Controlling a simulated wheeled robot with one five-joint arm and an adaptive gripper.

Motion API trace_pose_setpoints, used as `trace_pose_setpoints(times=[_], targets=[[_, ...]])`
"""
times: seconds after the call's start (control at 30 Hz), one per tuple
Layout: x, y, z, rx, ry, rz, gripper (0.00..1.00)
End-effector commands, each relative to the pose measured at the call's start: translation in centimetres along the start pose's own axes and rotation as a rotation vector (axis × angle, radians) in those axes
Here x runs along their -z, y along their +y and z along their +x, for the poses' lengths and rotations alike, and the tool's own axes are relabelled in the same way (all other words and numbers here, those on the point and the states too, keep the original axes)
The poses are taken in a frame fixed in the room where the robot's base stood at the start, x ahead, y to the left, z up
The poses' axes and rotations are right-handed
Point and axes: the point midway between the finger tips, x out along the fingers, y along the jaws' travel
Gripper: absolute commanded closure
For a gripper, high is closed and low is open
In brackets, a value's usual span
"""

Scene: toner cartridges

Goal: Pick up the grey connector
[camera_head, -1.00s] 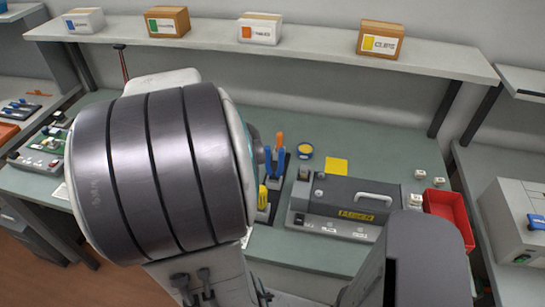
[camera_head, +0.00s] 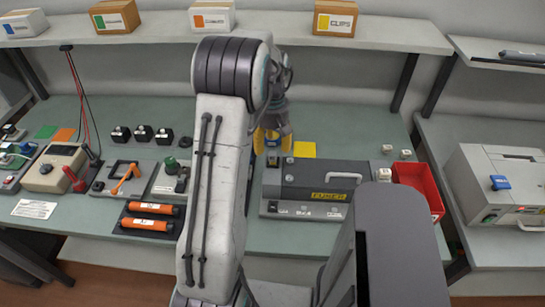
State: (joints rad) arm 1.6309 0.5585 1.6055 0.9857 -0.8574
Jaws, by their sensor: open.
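I cannot single out a grey connector with certainty. Small pale grey-white blocks with dark marks stand on the bench: one (camera_head: 386,148) behind the fuser unit's right end, one (camera_head: 405,154) behind the red bin, and one (camera_head: 383,174) at the unit's right end. My gripper (camera_head: 274,125) hangs from the arm over the middle of the bench, left of these blocks and apart from them. It is open, pointing down, and partly hidden by my arm.
A dark grey fuser unit (camera_head: 318,183) with a handle stands right of my arm. A red bin (camera_head: 420,187) sits at the bench's right end. Several black blocks, orange cartridges (camera_head: 148,224) and a meter (camera_head: 55,168) are at left. A shelf (camera_head: 130,38) with boxes runs above.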

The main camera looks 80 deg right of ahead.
Motion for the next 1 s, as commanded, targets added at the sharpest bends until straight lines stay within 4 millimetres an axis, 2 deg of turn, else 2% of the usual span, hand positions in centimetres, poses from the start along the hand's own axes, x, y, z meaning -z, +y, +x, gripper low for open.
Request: trace_pose_setpoints(times=[0.1,0.2,0.4,0.67,1.0], targets=[[0.8,0.9,-1.1,-0.026,0.018,-0.235,0.44],[0.7,0.8,-1.2,-0.020,0.011,-0.412,0.44],[0.5,0.5,-1.2,-0.009,0.004,-0.671,0.44],[0.5,0.5,-0.8,-0.006,0.002,-0.808,0.44],[0.5,0.6,1.6,-0.005,0.002,-0.816,0.44]])
